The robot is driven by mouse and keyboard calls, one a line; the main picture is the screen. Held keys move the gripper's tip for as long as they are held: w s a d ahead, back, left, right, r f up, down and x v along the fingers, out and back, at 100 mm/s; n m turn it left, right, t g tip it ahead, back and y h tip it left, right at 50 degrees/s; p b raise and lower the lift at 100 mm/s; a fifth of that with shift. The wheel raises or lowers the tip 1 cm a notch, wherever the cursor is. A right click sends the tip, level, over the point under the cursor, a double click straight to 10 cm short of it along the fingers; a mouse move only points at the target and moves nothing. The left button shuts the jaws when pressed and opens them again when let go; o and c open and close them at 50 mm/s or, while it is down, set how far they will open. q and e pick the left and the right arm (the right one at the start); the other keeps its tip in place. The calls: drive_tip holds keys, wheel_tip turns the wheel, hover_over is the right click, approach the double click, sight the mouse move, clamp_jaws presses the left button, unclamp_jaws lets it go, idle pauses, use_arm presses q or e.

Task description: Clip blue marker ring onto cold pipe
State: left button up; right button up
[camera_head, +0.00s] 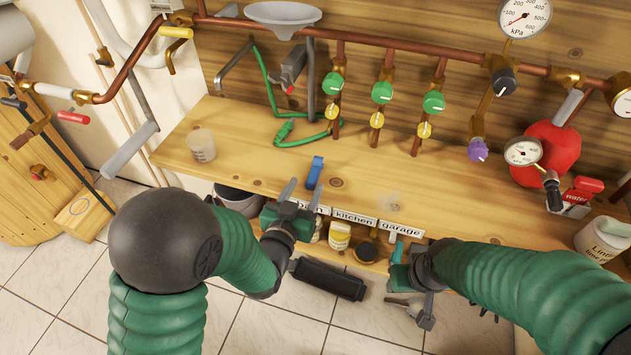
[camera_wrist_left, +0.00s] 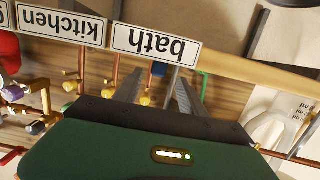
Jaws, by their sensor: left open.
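The blue marker ring (camera_head: 315,172) is a small blue clip on the wooden bench, near its front edge. My left gripper (camera_head: 302,188) is open and empty just in front of it, fingers pointing towards it. In the left wrist view the blue piece (camera_wrist_left: 158,68) shows between the spread fingers (camera_wrist_left: 158,84), untouched as far as I can see. Copper pipes run along the back wall (camera_head: 405,45) and at the left (camera_head: 130,65); I cannot tell which is the cold one. My right gripper (camera_head: 408,270) is low at the bench front, its jaws unclear.
Labels "kitchen" (camera_head: 355,218) and "garage" (camera_head: 402,229) line the bench front edge. A clear cup (camera_head: 201,145) stands left and a green cord (camera_head: 300,138) lies behind. A red tank (camera_head: 548,152) and gauge (camera_head: 523,152) are right. The bench middle is mostly clear.

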sight(311, 179)
use_arm(q)
drive_tip(key=b+x, duration=0.1)
drive_tip(key=x, duration=0.4)
drive_tip(key=shift+s+d, duration=0.1)
drive_tip(key=shift+c, duration=1)
clamp_jaws()
